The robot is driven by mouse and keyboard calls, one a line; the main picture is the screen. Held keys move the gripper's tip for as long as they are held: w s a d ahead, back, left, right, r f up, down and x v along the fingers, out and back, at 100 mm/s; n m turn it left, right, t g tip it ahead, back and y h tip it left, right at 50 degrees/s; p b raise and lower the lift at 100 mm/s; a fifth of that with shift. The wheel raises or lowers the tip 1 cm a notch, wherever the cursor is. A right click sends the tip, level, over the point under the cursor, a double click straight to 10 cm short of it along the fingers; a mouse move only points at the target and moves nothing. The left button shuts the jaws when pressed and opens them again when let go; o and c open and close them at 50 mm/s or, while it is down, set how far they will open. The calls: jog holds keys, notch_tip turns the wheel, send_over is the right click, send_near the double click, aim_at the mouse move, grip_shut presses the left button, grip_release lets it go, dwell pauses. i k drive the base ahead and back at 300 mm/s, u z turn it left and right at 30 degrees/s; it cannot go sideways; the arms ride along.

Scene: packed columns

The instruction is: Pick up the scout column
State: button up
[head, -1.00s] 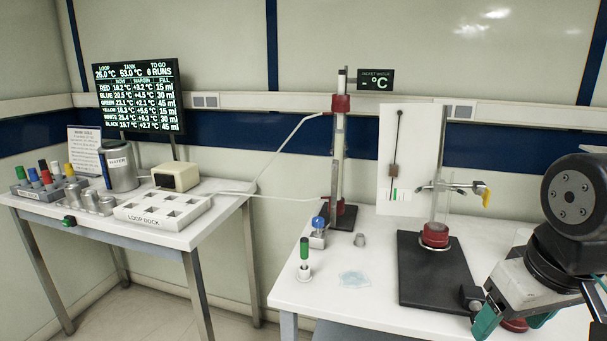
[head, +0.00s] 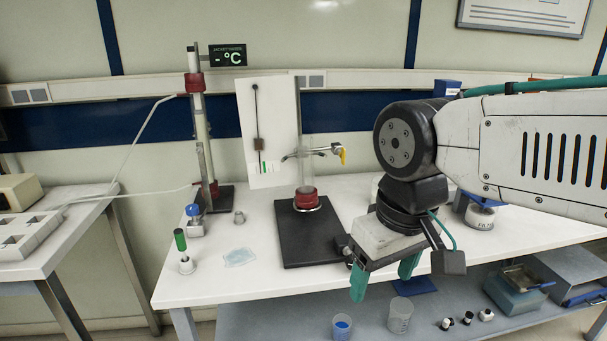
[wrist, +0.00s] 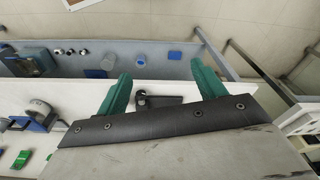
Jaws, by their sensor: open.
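No label in view names the scout column. A small green-topped piece (head: 180,240) stands upright in a white foot at the table's front left. My gripper (head: 384,277) is open and empty, pointing down near the table's front edge, right of the base plate. Its spread green fingers also show in the wrist view (wrist: 160,72).
A tall column with red fittings (head: 195,85) and hoses stands at the back left. A blue-capped item (head: 193,218), a small grey cup (head: 239,217) and a pale blue wipe (head: 239,257) lie nearby. Beakers and small parts sit on the lower shelf (head: 265,315).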

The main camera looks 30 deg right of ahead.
aim_at(306, 196)
jog(key=u, duration=2.25)
jog(key=i, duration=1.45)
jog(key=z, duration=3.15)
jog(key=i, duration=0.5)
